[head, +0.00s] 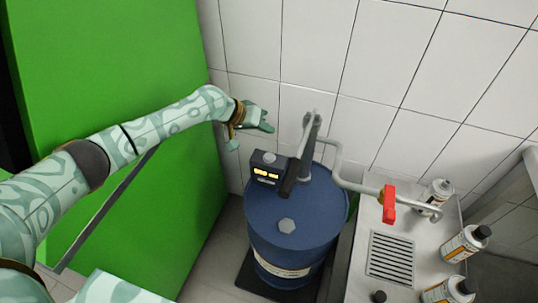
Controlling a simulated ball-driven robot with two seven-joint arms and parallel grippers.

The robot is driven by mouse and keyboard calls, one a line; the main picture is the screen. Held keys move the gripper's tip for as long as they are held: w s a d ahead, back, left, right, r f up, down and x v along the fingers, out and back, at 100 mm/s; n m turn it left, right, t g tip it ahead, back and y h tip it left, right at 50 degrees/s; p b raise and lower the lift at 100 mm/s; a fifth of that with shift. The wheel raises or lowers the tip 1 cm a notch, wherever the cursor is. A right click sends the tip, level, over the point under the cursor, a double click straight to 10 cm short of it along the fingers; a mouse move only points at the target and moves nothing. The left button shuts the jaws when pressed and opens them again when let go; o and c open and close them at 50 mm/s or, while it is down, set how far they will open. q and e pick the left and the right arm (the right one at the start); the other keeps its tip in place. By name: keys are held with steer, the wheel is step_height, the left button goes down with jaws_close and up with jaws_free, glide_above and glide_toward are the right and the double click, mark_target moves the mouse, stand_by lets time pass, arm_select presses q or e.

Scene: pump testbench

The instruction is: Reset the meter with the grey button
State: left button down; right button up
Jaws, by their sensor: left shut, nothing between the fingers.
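The meter (267,173) is a small dark box with a lit yellow display, mounted above the blue drum (285,210). The grey button (269,157) is a light round knob on top of the meter. My left gripper (264,126) is shut and empty. In the picture it sits just above the button, apart from it, in front of the tiled wall. Its height and depth over the button cannot be told from this view. My right gripper is not in view.
A dark pump handle (292,172) stands right beside the meter. A grey pipe (338,160) runs right to a red valve handle (389,203) over a metal sink with a grate (390,256). Several bottles (465,243) stand at the right. A green panel (130,70) fills the left.

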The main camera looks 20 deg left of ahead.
mark_target(266, 157)
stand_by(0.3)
